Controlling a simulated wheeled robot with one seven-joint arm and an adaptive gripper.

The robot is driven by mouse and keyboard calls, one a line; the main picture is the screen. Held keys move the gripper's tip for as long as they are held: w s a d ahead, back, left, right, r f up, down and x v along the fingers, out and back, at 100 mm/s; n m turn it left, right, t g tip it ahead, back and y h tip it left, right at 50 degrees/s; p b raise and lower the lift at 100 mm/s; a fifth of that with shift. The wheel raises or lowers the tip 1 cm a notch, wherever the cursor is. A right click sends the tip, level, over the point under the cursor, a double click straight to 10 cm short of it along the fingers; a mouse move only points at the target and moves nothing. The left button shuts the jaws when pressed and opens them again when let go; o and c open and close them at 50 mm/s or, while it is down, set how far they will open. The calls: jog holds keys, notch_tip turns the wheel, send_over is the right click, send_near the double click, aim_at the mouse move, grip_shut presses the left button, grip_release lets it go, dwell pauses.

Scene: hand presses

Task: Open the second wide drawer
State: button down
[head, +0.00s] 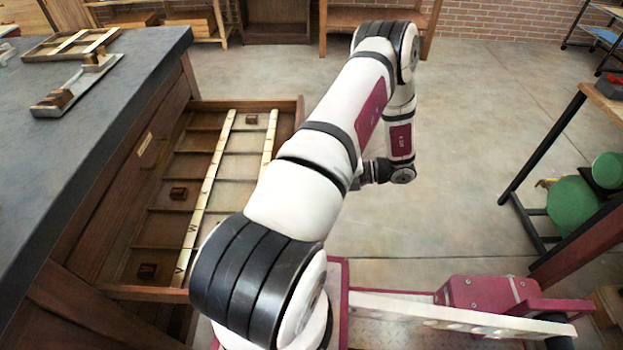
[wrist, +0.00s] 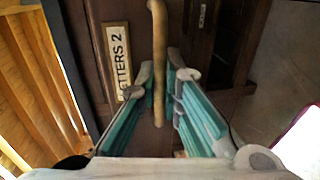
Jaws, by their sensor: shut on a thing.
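The wooden cabinet (head: 110,200) stands at the left in the head view. A wide drawer (head: 300,108) stands pulled out below a closed drawer front with a brass label (head: 145,143). The open drawer is divided by pale lettered strips (head: 207,185), with a few small dark blocks inside. In the wrist view, a drawer front bears a label reading "LETTERS 2" (wrist: 117,62) beside a brass bar handle (wrist: 158,50). My gripper (wrist: 166,82), with teal fingers, is shut on this handle. In the head view my arm hides part of the drawer front and the handle.
A grey worktop (head: 130,60) on the cabinet carries a metal and wood tool (head: 78,85) and a wooden frame (head: 70,42). Bare concrete floor (head: 470,160) lies to the right of my arm. A bench with green round parts (head: 578,205) stands at the far right.

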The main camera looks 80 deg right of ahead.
jog(key=shift+d, duration=0.1)
jog(key=c, duration=2)
grip_release()
jog(key=shift+s, duration=0.15)
jog(key=v, duration=1.1)
jog(key=shift+s+d, duration=0.1)
jog(key=shift+s, duration=0.3)
